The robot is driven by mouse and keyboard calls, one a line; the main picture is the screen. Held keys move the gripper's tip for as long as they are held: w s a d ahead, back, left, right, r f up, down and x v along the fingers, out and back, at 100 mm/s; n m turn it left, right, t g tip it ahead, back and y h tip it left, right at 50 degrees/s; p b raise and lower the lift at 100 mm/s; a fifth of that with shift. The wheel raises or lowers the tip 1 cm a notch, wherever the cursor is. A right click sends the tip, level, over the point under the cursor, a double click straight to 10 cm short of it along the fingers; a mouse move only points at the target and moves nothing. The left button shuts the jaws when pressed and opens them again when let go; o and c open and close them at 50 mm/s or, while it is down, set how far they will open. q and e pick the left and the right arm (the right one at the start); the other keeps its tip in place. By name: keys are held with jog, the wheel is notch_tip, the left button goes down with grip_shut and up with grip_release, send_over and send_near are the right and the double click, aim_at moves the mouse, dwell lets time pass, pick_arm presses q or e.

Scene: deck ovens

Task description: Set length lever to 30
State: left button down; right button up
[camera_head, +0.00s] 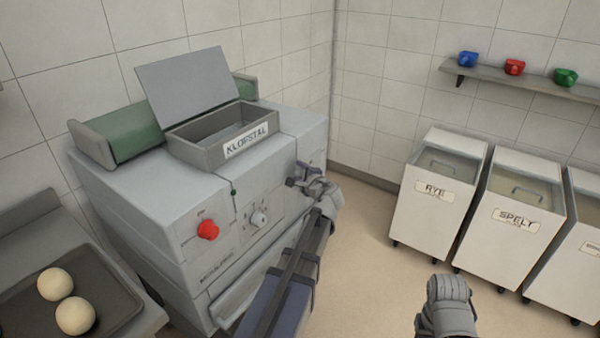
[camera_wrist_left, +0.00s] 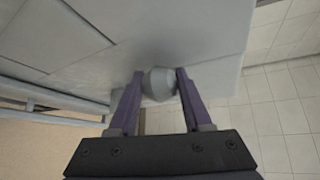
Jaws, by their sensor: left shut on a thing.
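The machine (camera_head: 150,215) is a light grey cabinet with a front panel, standing against the tiled wall. My left gripper (camera_head: 303,172) is at the right part of its front. In the left wrist view, a rounded grey knob (camera_wrist_left: 160,83) sits between the fingertips of my left gripper (camera_wrist_left: 161,88), which is shut on it. The knob stands out from the machine's grey surface (camera_wrist_left: 185,35). I take it for the length lever's knob; no scale or number beside it can be read. The gripper and wrist hide this spot in the head view.
An open-lidded box (camera_head: 196,155) labelled KLOPSTAL is on top. A tray (camera_head: 112,262) with dough balls (camera_head: 75,315) is at the lower left. Bins (camera_head: 436,205) stand at right, with open floor between.

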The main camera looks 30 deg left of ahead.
aim_at(315, 156)
pick_arm(q)
jog(key=shift+w, duration=0.1)
dwell(0.7)
jog(key=shift+w+r+p, duration=0.3)
jog(key=shift+p, duration=0.2)
jog(key=w+p, duration=0.1)
jog(key=w+r+m+g+p, duration=0.1)
jog(key=w+p, duration=0.1)
jog(key=w+m+g+h+p, duration=0.1)
jog(key=p, duration=0.1)
jog(key=shift+w+d+r, duration=0.25)
jog(key=shift+w+r, duration=0.15)
jog(key=w+m+g, duration=0.1)
jog(key=w, duration=0.1)
jog(key=w+m+g+p, duration=0.1)
jog(key=w, duration=0.1)
jog(key=w+f+m+g, duration=0.1)
jog(key=w, duration=0.1)
jog(key=shift+w+d+g+p, duration=0.15)
jog(key=shift+d+g+p, duration=0.15)
jog(key=shift+g+p, duration=0.1)
jog(key=shift+w+d+f+m+g+b, duration=0.1)
jog(key=shift+w+f+m+g+b, duration=0.1)
jog(key=shift+w+f+m+g, duration=0.35)
jog(key=shift+w+d+f+m+g+b, duration=0.15)
jog(key=shift+w+f+m+g, duration=0.1)
jog(key=shift+w+g, duration=0.45)
jog(key=shift+w+a, duration=0.1)
jog(key=shift+c, duration=1.7)
grip_release()
